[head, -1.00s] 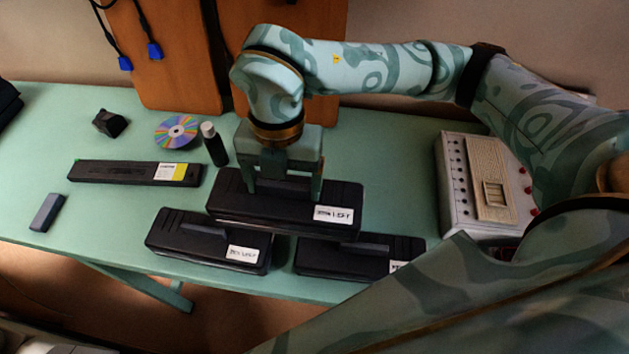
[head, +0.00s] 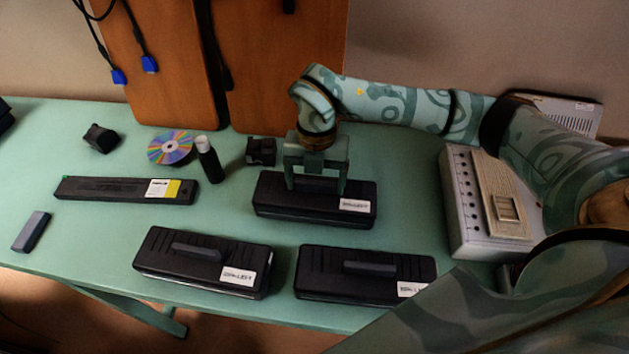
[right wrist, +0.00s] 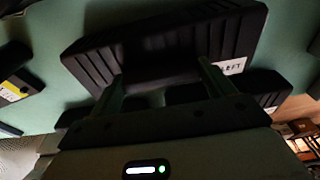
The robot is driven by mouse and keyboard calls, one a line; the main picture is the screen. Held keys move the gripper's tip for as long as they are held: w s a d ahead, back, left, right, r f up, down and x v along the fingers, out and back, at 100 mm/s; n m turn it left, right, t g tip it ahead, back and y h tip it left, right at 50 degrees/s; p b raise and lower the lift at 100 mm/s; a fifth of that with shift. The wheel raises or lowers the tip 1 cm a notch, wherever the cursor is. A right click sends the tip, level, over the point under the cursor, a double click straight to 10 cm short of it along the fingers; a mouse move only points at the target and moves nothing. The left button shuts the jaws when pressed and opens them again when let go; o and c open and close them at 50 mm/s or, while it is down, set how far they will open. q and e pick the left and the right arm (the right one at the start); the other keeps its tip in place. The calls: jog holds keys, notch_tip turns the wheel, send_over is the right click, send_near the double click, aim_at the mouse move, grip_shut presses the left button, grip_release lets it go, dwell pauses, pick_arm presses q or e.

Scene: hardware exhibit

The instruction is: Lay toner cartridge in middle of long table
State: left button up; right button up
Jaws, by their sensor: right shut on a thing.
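A black toner cartridge (head: 275,207) with a white label at its right front is in my right gripper (head: 318,183), which is shut on its top handle. In the right wrist view the held cartridge (right wrist: 165,45) sits between and beyond the fingers (right wrist: 165,88). It is level, over the middle of the green long table (head: 90,228); I cannot tell whether its underside touches the top. Two similar black cartridges lie in front of it, one at front left (head: 165,255) and one at front right (head: 367,284). My left gripper is not in view.
A long black bar with a yellow label (head: 110,190), a disc (head: 170,148), a dark bottle (head: 209,162) and a small black block (head: 261,151) lie left of and behind the held cartridge. A grey device (head: 470,215) stands right. Wooden panels (head: 290,60) stand behind.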

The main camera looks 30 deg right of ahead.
jog(key=shift+w+f, duration=0.1)
jog(key=shift+f, duration=0.25)
jog(key=shift+r, duration=0.15)
jog(key=o, duration=2)
jog(key=shift+c, duration=0.2)
notch_tip(320, 180, up, 12)
jog(key=w+p, duration=0.1)
jog(key=p, duration=0.2)
jog(key=shift+d, duration=0.4)
